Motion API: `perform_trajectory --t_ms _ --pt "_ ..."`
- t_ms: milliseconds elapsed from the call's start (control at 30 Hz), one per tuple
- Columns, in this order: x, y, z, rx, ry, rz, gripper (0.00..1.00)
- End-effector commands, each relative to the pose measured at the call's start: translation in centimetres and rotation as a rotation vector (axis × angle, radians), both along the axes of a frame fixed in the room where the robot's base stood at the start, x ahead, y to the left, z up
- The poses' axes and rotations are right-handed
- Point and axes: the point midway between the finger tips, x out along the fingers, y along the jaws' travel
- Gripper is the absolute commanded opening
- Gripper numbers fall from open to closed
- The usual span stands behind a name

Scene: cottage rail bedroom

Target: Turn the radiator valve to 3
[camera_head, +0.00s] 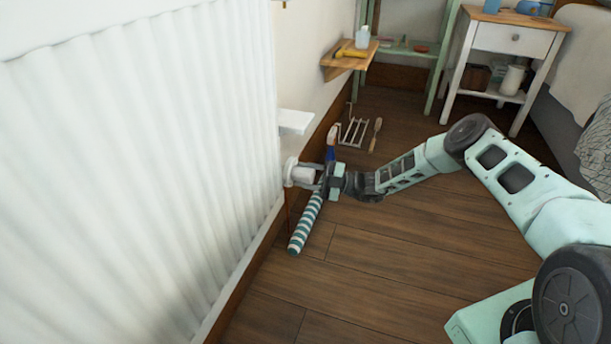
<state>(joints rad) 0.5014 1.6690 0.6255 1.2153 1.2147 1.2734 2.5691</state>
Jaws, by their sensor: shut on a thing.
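The white radiator (140,150) fills the left of the view. Its white valve (303,174) sticks out sideways at the radiator's right end, low above the floor. My gripper (306,175) reaches it from the right and is shut on the valve's knob, with a finger on either side. The fingers and wrist hide part of the knob. The numbers on the valve are too small to read, so I cannot tell its setting.
A striped roll (306,223) lies on the floor below my gripper. A white wire rack (353,131) and a brush (376,134) lie behind. A wooden wall shelf (346,66) holds a bottle (362,37). A nightstand (508,40) stands back right. The front floor is clear.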

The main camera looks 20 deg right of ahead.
Motion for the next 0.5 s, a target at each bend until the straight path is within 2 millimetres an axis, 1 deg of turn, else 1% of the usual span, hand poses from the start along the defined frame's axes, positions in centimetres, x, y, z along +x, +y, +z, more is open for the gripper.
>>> perform_trajectory --t_ms 33,67,100,133,400,500 --pt "0.04 -0.13 -0.15 -0.004 0.001 -0.004 0.19" --pt "0.04 -0.13 -0.15 -0.004 0.001 -0.004 0.47" --pt "0.03 -0.12 -0.14 -0.003 0.001 -0.003 0.59" --pt "0.03 -0.12 -0.13 -0.003 0.001 -0.003 0.64" --pt "0.01 -0.09 -0.06 -0.002 0.0 -0.001 0.64" --pt "-0.09 -0.56 -0.08 -0.002 0.0 -0.003 0.64"
